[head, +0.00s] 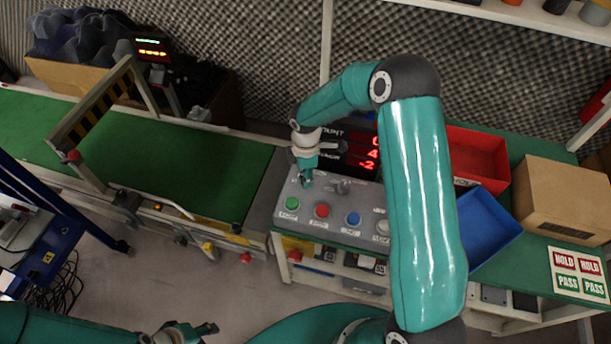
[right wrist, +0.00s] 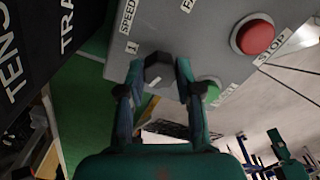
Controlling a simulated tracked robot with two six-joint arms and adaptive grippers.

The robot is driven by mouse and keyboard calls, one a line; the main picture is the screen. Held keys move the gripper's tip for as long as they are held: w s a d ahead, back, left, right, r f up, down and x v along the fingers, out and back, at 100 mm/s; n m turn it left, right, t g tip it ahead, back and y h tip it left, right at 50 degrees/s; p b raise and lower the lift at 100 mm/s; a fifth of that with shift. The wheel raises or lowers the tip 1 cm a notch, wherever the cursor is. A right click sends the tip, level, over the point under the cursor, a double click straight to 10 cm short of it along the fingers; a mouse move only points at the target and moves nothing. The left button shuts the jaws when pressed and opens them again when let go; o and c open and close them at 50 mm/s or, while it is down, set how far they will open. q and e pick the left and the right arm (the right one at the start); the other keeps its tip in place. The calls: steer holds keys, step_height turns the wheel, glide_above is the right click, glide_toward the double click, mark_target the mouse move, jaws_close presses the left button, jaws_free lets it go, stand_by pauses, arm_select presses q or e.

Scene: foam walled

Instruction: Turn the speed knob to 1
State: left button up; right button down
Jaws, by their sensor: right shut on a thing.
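The grey control panel (head: 335,222) stands beyond me, with a column of red digits on a display behind it. My right gripper (head: 307,184) reaches down to the panel's left end. In the right wrist view, my right gripper (right wrist: 156,80) has its fingers on both sides of the dark speed knob (right wrist: 158,67), shut on it. A pale mark shows on the knob's lower side; the setting it points at is not clear. A SPEED label is printed near it. In the head view the knob is mostly hidden by the gripper. My left gripper (head: 192,332) is low at the bottom edge.
Near the knob are a green button (right wrist: 211,91) and a red STOP button (right wrist: 257,37). The head view also shows a blue button (head: 353,219). Right of the panel are a red bin (head: 478,158), a blue bin (head: 487,228) and a cardboard box (head: 565,200). A green conveyor (head: 190,165) lies left.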

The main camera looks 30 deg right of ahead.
steer(key=m+b, duration=0.3)
steer(key=shift+f, duration=0.15)
steer(key=m+b, duration=0.2)
steer(key=m, duration=0.1)
steer(key=shift+m+b, duration=0.3)
steer(key=shift+m, duration=0.1)
steer(key=m+b, duration=0.2)
steer(key=m, duration=0.1)
steer(key=shift+m, duration=0.3)
steer(key=shift+r+m+b, duration=0.2)
steer(key=shift+m+b, duration=0.85)
steer(key=shift+m, duration=0.85)
steer(key=c, duration=0.8)
jaws_free()
steer(key=shift+o, duration=0.2)
